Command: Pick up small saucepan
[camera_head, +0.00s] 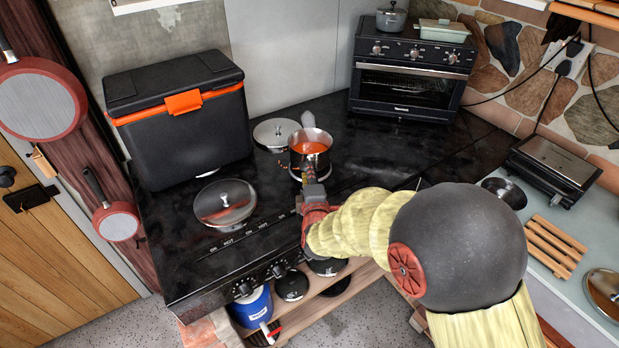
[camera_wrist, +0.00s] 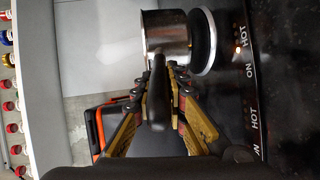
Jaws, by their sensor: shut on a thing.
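The small saucepan (camera_head: 311,146) is steel with orange-red contents and is upright at the middle of the black cooktop. In the wrist view its shiny side (camera_wrist: 166,36) and dark handle (camera_wrist: 157,95) show. My gripper (camera_head: 311,187) reaches in from the front right and is shut on the handle near the pan. In the wrist view, my gripper's fingers (camera_wrist: 178,78) close around the handle. The pan's base is close to a burner (camera_wrist: 203,40); I cannot tell if they touch.
A black cooler box (camera_head: 180,125) stands at the back left, and a toaster oven (camera_head: 411,78) at the back right.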

